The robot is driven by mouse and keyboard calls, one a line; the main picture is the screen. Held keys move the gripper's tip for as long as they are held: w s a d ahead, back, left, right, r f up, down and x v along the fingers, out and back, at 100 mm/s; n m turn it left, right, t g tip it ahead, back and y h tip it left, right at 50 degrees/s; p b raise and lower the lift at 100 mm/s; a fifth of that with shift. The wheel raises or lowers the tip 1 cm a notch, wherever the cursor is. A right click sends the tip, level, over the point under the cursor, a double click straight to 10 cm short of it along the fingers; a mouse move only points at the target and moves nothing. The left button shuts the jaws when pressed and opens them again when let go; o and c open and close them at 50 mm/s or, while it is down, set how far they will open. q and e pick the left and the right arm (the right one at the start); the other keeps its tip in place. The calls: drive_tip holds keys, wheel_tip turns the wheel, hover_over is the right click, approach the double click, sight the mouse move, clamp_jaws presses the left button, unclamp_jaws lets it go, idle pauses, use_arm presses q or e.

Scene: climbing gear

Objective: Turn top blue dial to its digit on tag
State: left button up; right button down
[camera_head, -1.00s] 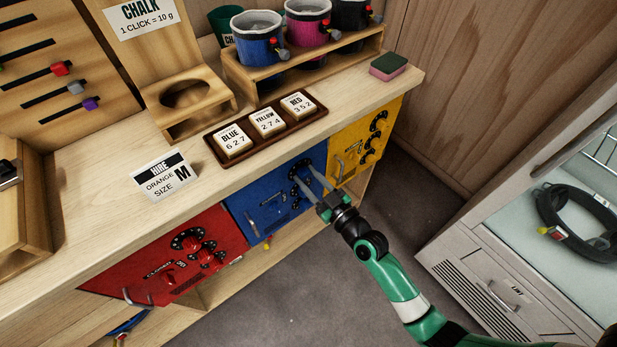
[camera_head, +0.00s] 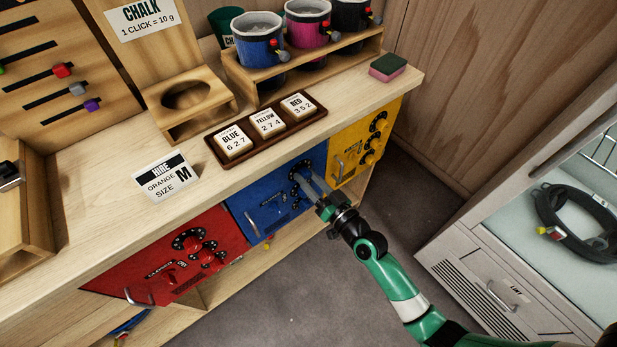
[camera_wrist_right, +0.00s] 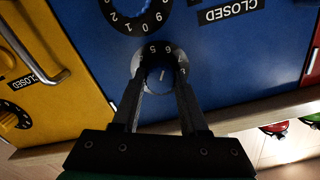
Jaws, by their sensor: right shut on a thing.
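The blue door (camera_head: 268,203) is in the counter front, between the red and yellow doors. My right gripper (camera_head: 304,178) reaches its upper right part. In the right wrist view, the gripper (camera_wrist_right: 162,72) is shut on the top blue dial (camera_wrist_right: 158,77), one finger on each side of the knob. A pale line shows on the knob, and digits such as 5 and 6 show on the ring around it. Another blue dial (camera_wrist_right: 135,12) shows beyond it. The BLUE tag (camera_head: 232,142) reads 6 2 7. My left gripper is not in view.
The tags sit in a brown tray (camera_head: 213,149) on the counter (camera_head: 85,190). The red door (camera_head: 150,275) and yellow door (camera_head: 350,170) flank the blue one and have dials and handles. Cups stand in a rack behind. Floor in front is clear.

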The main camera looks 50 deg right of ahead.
drive_tip(key=shift+m, duration=0.5)
drive_tip(key=shift+c, duration=2.2)
unclamp_jaws()
drive_tip(key=shift+s, duration=0.1)
drive_tip(key=s+a+b, duration=0.1)
drive_tip(key=s, duration=1)
drive_tip(key=shift+s+a+b, duration=0.15)
drive_tip(key=shift+a+b, duration=0.2)
drive_tip(key=shift+r, duration=0.1)
